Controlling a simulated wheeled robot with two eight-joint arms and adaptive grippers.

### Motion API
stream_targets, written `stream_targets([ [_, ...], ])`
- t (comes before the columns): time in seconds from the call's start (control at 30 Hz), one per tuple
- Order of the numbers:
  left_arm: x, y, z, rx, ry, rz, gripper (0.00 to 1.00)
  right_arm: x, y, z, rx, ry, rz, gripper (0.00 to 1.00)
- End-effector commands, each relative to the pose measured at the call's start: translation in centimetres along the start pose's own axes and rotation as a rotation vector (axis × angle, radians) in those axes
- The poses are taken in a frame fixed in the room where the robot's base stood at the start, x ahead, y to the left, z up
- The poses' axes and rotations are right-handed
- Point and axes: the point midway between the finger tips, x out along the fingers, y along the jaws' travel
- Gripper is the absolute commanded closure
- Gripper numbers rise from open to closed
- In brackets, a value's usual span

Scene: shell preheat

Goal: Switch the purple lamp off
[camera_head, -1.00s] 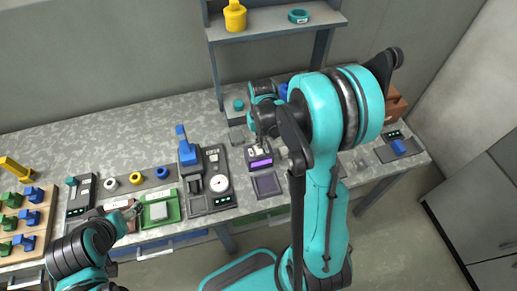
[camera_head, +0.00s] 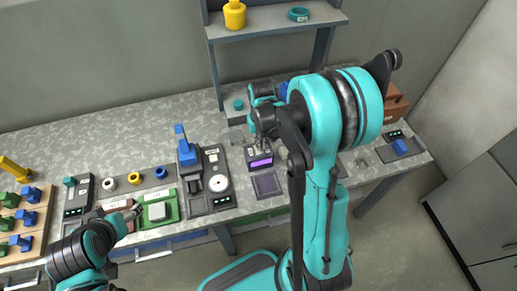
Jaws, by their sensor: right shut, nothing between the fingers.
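The purple lamp (camera_head: 261,162) shows as a lit purple strip on the front of a small dark box (camera_head: 257,151) on the bench, right of the blue-handled press. My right gripper (camera_head: 262,143) is at the top of this box, pointing down, with its fingers together and empty. Whether the fingertips touch the box I cannot tell; my arm partly covers the area. My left gripper (camera_head: 136,209) is at the lower left, beside the green tray with a pale block; its fingers are too small to read.
The press with a blue handle (camera_head: 187,153) stands left of the lamp box. A dark square pad (camera_head: 267,184) lies in front of the box. A green tray (camera_head: 173,203) is near the front edge. A shelf (camera_head: 270,29) with yellow and teal parts stands behind.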

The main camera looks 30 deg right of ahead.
Motion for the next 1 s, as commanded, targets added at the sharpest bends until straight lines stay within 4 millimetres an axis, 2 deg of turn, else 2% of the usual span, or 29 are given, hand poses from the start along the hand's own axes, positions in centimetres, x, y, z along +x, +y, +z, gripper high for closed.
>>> stream_targets([
  [0.27, 0.3, 0.0, 0.2, 0.000, 0.000, 0.000, 0.28, 0.5, 0.0, 0.0, 0.000, 0.000, 0.000, 1.00],
  [0.43, 0.1, 0.0, 0.1, 0.000, 0.000, 0.000, 0.28, 0.1, 0.0, 0.0, 0.000, 0.000, 0.000, 1.00],
  [1.0, -2.7, 0.0, -1.9, 0.000, 0.000, 0.000, 0.28, -4.6, 0.0, 0.0, 0.000, 0.000, 0.000, 1.00],
])
